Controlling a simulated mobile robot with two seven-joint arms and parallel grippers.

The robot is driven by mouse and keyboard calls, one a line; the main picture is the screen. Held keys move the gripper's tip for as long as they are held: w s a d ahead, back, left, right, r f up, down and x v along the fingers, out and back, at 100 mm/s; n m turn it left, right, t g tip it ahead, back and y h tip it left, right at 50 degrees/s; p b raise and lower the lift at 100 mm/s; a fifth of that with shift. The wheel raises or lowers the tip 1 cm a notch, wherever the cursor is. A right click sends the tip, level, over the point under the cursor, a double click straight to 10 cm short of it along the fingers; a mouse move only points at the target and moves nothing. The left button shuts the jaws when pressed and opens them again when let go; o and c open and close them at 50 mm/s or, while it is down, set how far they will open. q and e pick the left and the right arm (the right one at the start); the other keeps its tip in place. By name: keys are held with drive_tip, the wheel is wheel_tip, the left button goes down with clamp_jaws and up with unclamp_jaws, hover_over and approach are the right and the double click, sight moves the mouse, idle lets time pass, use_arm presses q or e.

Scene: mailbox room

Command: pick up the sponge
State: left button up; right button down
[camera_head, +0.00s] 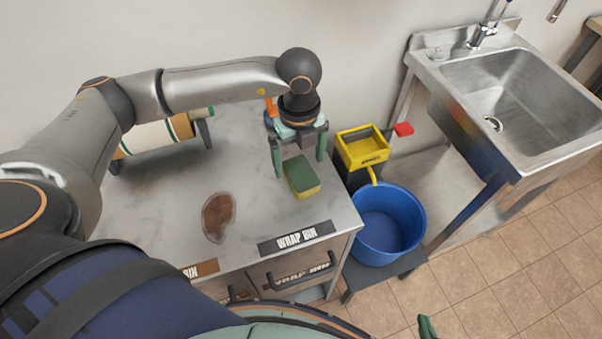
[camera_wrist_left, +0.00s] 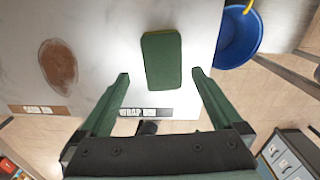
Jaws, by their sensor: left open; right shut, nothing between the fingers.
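The sponge (camera_head: 301,177), green on top with a yellow side, lies flat on the grey counter near its right edge. In the left wrist view the sponge (camera_wrist_left: 161,60) lies beyond the fingertips, its near end lined up with the gap between them. My left gripper (camera_head: 299,167) is open and empty, pointing down above and just behind the sponge, with its fingers apart. The left wrist view shows both green fingers (camera_wrist_left: 160,75) spread wide. Only a green tip of my right gripper (camera_head: 427,327) shows at the bottom edge of the head view; it is shut.
A brown stain (camera_head: 218,217) marks the counter left of the sponge. A WRAP BIN label (camera_head: 297,238) is at the front edge. A blue bucket (camera_head: 389,223) and a yellow wringer (camera_head: 362,148) stand right of the counter. A steel sink (camera_head: 518,100) is farther right.

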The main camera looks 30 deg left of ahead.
sight(301, 172)
use_arm(q)
drive_tip(key=shift+w+f+p, duration=0.2)
drive_tip(key=shift+f+p, duration=0.2)
drive_tip(key=shift+f, duration=2.3)
drive_tip(key=c, duration=1.3)
